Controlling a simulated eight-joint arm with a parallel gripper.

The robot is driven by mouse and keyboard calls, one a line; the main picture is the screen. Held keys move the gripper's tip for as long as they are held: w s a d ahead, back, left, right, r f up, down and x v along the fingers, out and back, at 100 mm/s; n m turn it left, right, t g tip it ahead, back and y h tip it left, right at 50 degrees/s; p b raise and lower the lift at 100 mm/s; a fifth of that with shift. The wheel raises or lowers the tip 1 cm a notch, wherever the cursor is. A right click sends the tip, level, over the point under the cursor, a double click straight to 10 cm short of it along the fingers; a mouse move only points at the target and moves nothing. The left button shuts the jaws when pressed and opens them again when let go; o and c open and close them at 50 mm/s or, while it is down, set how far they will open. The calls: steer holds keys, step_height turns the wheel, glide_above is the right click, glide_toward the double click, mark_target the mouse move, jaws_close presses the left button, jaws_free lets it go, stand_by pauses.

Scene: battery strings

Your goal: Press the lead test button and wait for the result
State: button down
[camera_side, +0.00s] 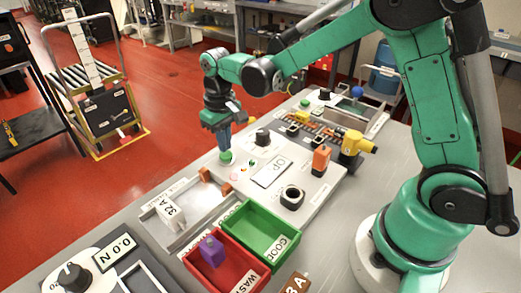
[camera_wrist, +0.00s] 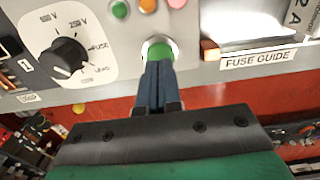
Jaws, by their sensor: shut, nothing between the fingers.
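A green button (camera_side: 226,157) in a pale ring is set in the light panel (camera_side: 318,188); it also shows in the wrist view (camera_wrist: 159,50). My gripper (camera_side: 225,148) is shut and empty, pointing down at the button. In the wrist view its blue fingertips (camera_wrist: 157,66) overlap the button's near edge; I cannot tell whether the button is pressed in. A black selector knob (camera_wrist: 68,52) on a white dial lies left of the button, with a mark labelled LEAD among others. Small green (camera_wrist: 119,9), orange (camera_wrist: 148,5) and pink (camera_wrist: 177,3) round lamps sit beyond the button.
A FUSE GUIDE tray (camera_side: 205,203) holds a white 32 A block (camera_side: 170,212). A red WASTE bin (camera_side: 232,274) holds a purple piece (camera_side: 212,251). A green GOOD bin (camera_side: 262,229) is empty. An orange block (camera_side: 321,160) and a yellow tool (camera_side: 355,146) stand on the right.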

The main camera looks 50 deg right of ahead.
mark_target(227, 154)
steer(key=shift+f, duration=0.95)
steer(key=shift+r, duration=3)
steer(key=shift+s+r, duration=0.1)
steer(key=shift+r, duration=0.05)
steer(key=s+d+r+t, duration=0.1)
steer(key=s+r+t, duration=0.2)
steer(key=s+t, duration=0.4)
steer(key=shift+s+d+r, duration=0.25)
steer(key=shift+s+r, duration=0.1)
steer(key=shift+s, duration=1.6)
